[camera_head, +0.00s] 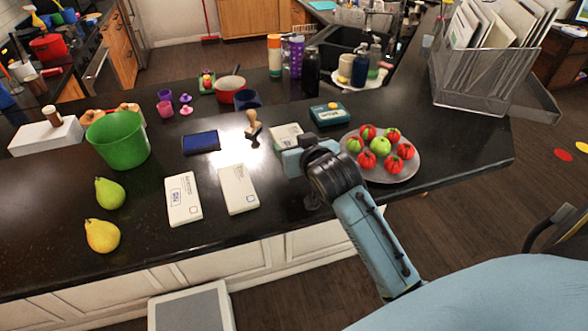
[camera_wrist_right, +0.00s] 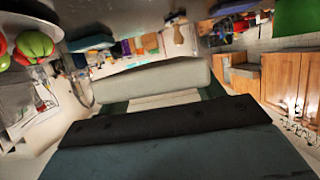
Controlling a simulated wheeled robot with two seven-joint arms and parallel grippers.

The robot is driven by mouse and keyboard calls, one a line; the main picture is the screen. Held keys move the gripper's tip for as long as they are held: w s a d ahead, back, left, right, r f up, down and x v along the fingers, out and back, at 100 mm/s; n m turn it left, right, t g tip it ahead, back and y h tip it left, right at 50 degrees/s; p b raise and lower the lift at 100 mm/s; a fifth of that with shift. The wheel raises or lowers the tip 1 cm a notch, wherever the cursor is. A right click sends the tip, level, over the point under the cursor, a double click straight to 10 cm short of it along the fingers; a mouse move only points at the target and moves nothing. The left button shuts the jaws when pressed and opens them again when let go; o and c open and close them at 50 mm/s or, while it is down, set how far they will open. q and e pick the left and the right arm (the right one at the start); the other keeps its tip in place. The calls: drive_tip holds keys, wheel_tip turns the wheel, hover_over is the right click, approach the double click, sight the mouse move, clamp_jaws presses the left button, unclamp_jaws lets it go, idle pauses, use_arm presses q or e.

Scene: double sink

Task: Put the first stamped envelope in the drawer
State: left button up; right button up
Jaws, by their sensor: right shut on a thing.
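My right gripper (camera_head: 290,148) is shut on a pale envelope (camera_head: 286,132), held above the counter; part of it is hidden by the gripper. In the right wrist view the pale, blurred envelope (camera_wrist_right: 155,80) lies across the jaws. Two more envelopes lie flat: the left one (camera_head: 183,198) carries a blue mark, the right one (camera_head: 239,189) shows only a small box outline. The wooden stamp (camera_head: 253,123) stands by the blue ink pad (camera_head: 201,142). A mesh drawer (camera_head: 538,103) sticks out under the mesh file organizer (camera_head: 470,88) at right. My left gripper is not in view.
A plate (camera_head: 405,176) of tomatoes and green fruit stands right of my right gripper. A teal box (camera_head: 330,114) and soap tray (camera_head: 358,83) lie behind. A green bucket (camera_head: 118,140) and two pears (camera_head: 105,213) are at left.

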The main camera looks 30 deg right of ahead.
sight(296, 182)
drive_tip(key=shift+f, duration=0.15)
wheel_tip(296, 182, down, 9)
drive_tip(key=shift+f, duration=0.15)
idle(0.5)
drive_tip(key=shift+f, duration=0.15)
drive_tip(key=o, duration=0.5)
drive_tip(key=shift+f, duration=0.15)
drive_tip(key=o, duration=0.4)
drive_tip(key=shift+o, duration=0.2)
